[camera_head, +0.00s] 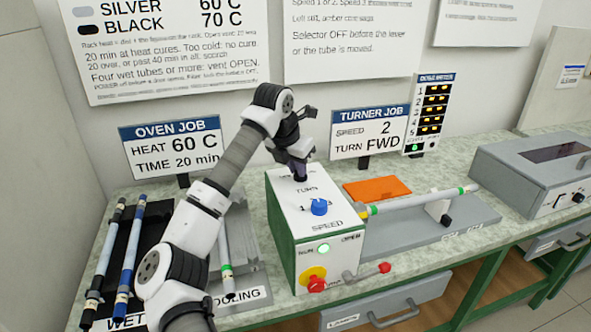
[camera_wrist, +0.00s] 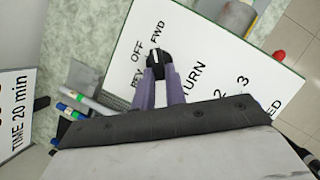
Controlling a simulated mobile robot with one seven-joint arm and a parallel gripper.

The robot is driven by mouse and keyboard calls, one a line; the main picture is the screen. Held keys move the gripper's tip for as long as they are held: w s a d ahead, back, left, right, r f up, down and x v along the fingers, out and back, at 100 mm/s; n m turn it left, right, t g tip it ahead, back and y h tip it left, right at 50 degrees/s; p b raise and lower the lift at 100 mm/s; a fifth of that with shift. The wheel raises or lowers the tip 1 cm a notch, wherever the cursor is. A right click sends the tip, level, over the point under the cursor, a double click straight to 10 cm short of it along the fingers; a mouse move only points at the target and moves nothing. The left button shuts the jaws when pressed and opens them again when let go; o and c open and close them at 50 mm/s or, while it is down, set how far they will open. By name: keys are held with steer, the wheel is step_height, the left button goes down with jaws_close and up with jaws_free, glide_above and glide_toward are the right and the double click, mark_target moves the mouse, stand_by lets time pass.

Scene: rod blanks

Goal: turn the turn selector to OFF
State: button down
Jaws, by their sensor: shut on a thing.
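The turn selector (camera_wrist: 157,59) is a small black knob with a white mark on the white top panel of the turner box (camera_head: 283,240). The labels REV, OFF and FWD lie around it. Its white mark appears to point toward FWD. My gripper (camera_head: 299,177) comes down on the back part of that panel, and its purple fingers (camera_wrist: 157,74) are shut on the selector in the wrist view. In the head view the gripper mostly hides the selector. A blue speed knob (camera_head: 319,207) sits in front of it. A green run lamp (camera_head: 323,248) is lit.
A red-and-yellow stop button (camera_head: 314,278) and a red-ended lever (camera_head: 383,268) are at the box's front. A banded tube (camera_head: 415,203) lies right of the box. An orange sheet (camera_head: 376,188) lies behind it. Dark and blue tubes (camera_head: 130,255) lie at the left.

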steer(key=n+y+b, duration=0.1)
steer(key=n+b, duration=0.1)
steer(key=d+n+t+y+b, duration=0.1)
steer(key=n+b, duration=0.1)
steer(key=n, duration=0.1)
steer(key=shift+s+f, duration=0.15)
steer(key=shift+d+n+y+b, duration=0.15)
steer(key=shift+n+y+b, duration=0.4)
steer(key=shift+n, duration=0.7)
steer(key=shift+d+n+y+b, duration=0.2)
steer(key=shift+n+b, duration=0.5)
steer(key=shift+n, duration=0.55)
steer(key=c, duration=1.4)
jaws_free()
steer(key=shift+c, duration=0.2)
steer(key=b+v, duration=0.1)
steer(key=v, duration=1.3)
steer(key=shift+w+b, duration=0.25)
steer(key=shift+b, duration=0.05)
steer(key=shift+d, duration=0.2)
